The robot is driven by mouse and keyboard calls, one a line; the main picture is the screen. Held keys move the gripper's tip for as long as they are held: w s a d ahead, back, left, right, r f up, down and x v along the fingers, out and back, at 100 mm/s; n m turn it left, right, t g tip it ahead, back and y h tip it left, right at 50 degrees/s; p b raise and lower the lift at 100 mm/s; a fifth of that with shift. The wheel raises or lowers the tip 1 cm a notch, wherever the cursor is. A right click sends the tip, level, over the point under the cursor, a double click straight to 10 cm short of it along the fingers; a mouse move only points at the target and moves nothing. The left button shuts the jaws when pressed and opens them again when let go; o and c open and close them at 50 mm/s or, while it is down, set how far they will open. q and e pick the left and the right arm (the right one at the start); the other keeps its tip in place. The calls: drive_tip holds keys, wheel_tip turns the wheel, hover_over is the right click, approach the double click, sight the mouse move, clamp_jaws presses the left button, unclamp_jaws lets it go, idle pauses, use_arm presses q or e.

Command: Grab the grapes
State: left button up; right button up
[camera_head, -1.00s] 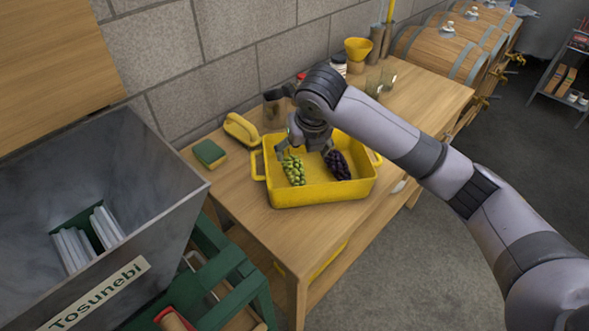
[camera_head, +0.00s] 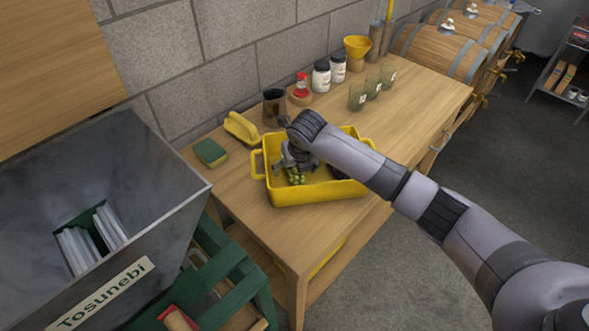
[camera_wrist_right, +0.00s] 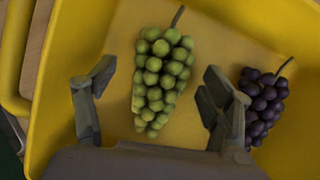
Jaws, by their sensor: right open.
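A bunch of green grapes (camera_head: 295,176) lies in a yellow tub (camera_head: 318,194) on the wooden table. In the right wrist view the green grapes (camera_wrist_right: 161,80) lie between the two open fingers of my right gripper (camera_wrist_right: 155,100), with a gap on each side. A bunch of dark purple grapes (camera_wrist_right: 264,103) lies to the right, beside the right finger; in the head view it is mostly hidden by my arm. My right gripper (camera_head: 294,164) is down inside the tub, over the green grapes, and partly hides them. My left gripper is not in view.
Behind the tub stand a dark metal jug (camera_head: 275,107), a red-lidded jar (camera_head: 301,90), white jars (camera_head: 321,77) and several glasses (camera_head: 357,97). A grey hopper (camera_head: 165,200) stands at front left.

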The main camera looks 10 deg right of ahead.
drive_tip(key=c, duration=0.9)
drive_tip(key=shift+r, duration=0.1)
drive_tip(key=shift+c, duration=0.2)
